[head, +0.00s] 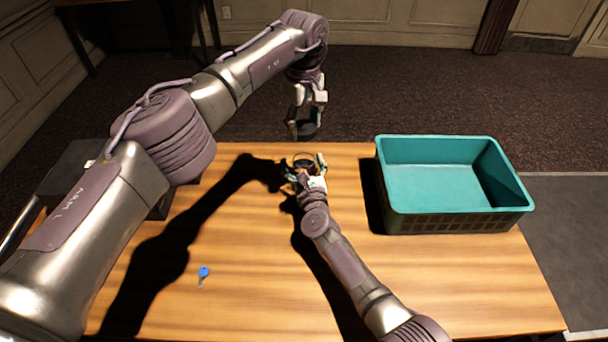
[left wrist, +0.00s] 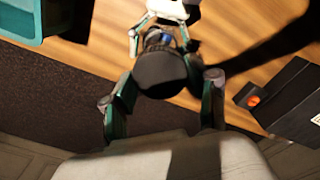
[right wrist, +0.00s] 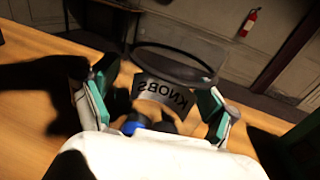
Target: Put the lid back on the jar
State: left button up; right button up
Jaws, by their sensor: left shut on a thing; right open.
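The dark round lid (head: 305,131) is held in my left gripper (head: 306,122), above the jar; it fills the space between the left fingers in the left wrist view (left wrist: 160,72). The jar (head: 303,159) stands on the desk near its far edge. In the right wrist view the clear jar (right wrist: 172,68) has a wide dark rim, a KNOBS label seen reversed, and blue and dark knobs low inside. My right gripper (head: 306,172) is open, low at the near side of the jar, with a finger on either side. The lid is apart from the jar.
A teal crate (head: 455,219) stands on the right of the wooden desk (head: 250,300). A blue key (head: 203,273) lies at the front left. A dark box (head: 70,172), partly hidden by my left arm, is at the left; it shows an orange spot in the left wrist view (left wrist: 290,108).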

jog(key=shift+c, duration=0.3)
jog(key=c, duration=1.6)
pick_arm(q)
send_over(304, 150)
jog(key=s, duration=0.2)
jog(key=shift+s+f, duration=0.15)
jog(key=shift+f, duration=2.3)
pick_arm(e)
jog(key=shift+o, duration=0.2)
pick_arm(q)
jog(key=shift+f, duration=0.9)
jog(key=shift+f, duration=0.6)
pick_arm(e)
grip_shut()
